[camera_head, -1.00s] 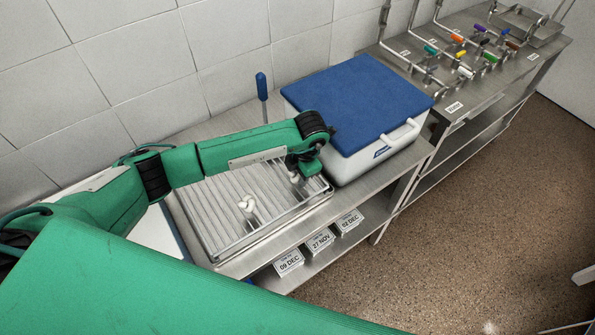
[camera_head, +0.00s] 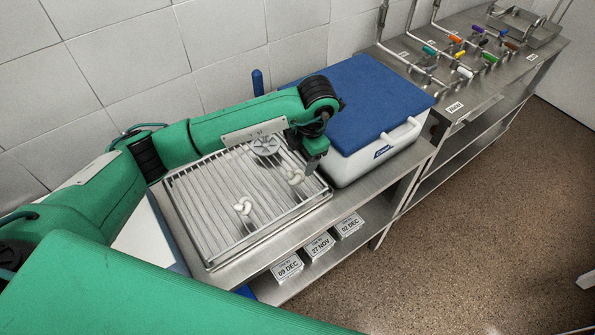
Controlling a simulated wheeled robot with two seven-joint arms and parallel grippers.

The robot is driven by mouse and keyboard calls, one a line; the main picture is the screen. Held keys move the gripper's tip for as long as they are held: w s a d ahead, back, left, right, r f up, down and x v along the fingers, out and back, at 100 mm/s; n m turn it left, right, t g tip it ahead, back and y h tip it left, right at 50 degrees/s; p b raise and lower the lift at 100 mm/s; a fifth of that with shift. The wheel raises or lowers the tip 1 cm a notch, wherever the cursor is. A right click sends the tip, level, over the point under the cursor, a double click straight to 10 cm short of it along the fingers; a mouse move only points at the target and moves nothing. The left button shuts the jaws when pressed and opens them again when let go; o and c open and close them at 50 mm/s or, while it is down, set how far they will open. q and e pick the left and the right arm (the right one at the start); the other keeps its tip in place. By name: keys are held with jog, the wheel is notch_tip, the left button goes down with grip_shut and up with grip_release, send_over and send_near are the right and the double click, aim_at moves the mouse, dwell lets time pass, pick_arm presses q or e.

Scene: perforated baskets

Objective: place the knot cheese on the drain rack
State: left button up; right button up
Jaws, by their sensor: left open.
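The drain rack (camera_head: 205,224) is a slatted metal rack in a shallow tray on the steel table. One white knot cheese (camera_head: 243,207) lies on its slats near the front middle. A second white knot cheese (camera_head: 296,177) lies at the rack's right end, just below and left of my left gripper. My left gripper (camera_head: 311,168) is open, pointing down by the right end of the rack, and looks apart from that cheese. Its fingertips are small and dark here. My right gripper is not in view.
A round pale slotted piece (camera_head: 265,146) shows at the rack's back, beside my forearm. A white cooler with a blue lid (camera_head: 360,105) stands close on the right. Date-labelled boxes (camera_head: 318,246) sit on the lower shelf. A tap bench (camera_head: 480,70) is farther right.

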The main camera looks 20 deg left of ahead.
pick_arm(q)
jog(key=shift+d+r+b, duration=0.15)
jog(key=shift+r+b, duration=0.05)
jog(key=shift+r, duration=0.65)
jog(key=shift+d+r+b, duration=0.15)
jog(key=shift+r, duration=0.65)
jog(key=shift+r, duration=0.1)
